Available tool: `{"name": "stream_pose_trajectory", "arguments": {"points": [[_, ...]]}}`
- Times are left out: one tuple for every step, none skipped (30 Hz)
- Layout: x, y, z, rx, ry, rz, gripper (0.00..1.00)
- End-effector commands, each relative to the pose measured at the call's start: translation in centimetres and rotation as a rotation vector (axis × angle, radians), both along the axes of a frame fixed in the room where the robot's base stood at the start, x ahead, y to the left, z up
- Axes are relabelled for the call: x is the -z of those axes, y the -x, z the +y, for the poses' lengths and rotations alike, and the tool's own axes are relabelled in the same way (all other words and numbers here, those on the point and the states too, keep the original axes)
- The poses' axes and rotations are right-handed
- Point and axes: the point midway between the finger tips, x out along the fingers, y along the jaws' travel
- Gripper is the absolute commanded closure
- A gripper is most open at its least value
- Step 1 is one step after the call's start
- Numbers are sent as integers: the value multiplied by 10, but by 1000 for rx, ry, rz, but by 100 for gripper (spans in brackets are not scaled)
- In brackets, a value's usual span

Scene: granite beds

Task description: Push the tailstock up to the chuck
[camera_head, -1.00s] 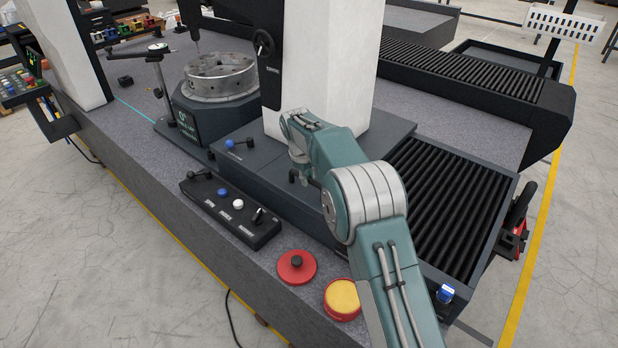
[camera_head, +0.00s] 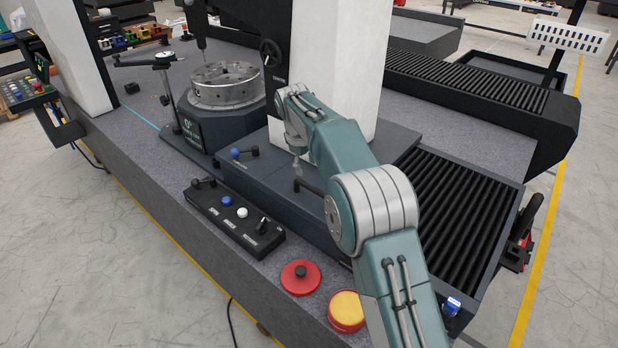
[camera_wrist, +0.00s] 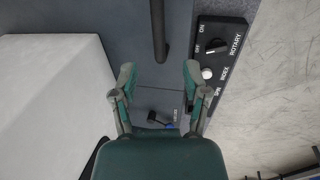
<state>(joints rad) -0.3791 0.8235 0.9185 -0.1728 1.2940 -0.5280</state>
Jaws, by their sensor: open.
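The chuck (camera_head: 225,84) is a round metal disc on a dark base (camera_head: 208,125) at the upper left of the head view. The tailstock, as I take it, is the tall white block (camera_head: 338,60) on a dark carriage (camera_head: 255,188), to the right of the chuck; a clear gap separates block and chuck. A dark bar handle (camera_head: 309,188) sticks out by the carriage. My gripper (camera_wrist: 160,75) is open and empty in the wrist view. The end of the dark bar (camera_wrist: 159,30) shows between its fingertips; contact cannot be told. In the head view my arm partly hides the gripper.
A control box (camera_head: 236,220) with knobs and buttons lies in front of the carriage. A blue-knobbed lever (camera_head: 236,152) sits on the carriage. A red knob (camera_head: 300,277) and a yellow-topped button (camera_head: 346,310) stand near the front edge. Ribbed bellows (camera_head: 455,215) lie to the right.

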Motion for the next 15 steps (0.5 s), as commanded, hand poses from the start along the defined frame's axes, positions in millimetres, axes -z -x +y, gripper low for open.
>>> {"name": "stream_pose_trajectory", "arguments": {"points": [[-9,1,2,0,-1,-2,41],[-13,1,2,-1,-1,-2,41],[-18,2,3,-1,-1,0,41],[-21,3,3,-1,-1,0,41],[-23,3,3,-1,-1,0,41],[-26,4,4,-1,0,0,41],[-27,4,4,-1,0,1,41],[-28,4,4,-1,0,2,41],[-29,4,4,-1,0,2,41],[-30,4,4,-1,0,2,41],[-30,4,4,-1,0,2,41],[-29,4,4,-1,0,2,41],[-29,4,4,-1,0,2,41],[-29,4,4,-1,0,2,41],[-29,4,4,-1,0,2,41]]}}
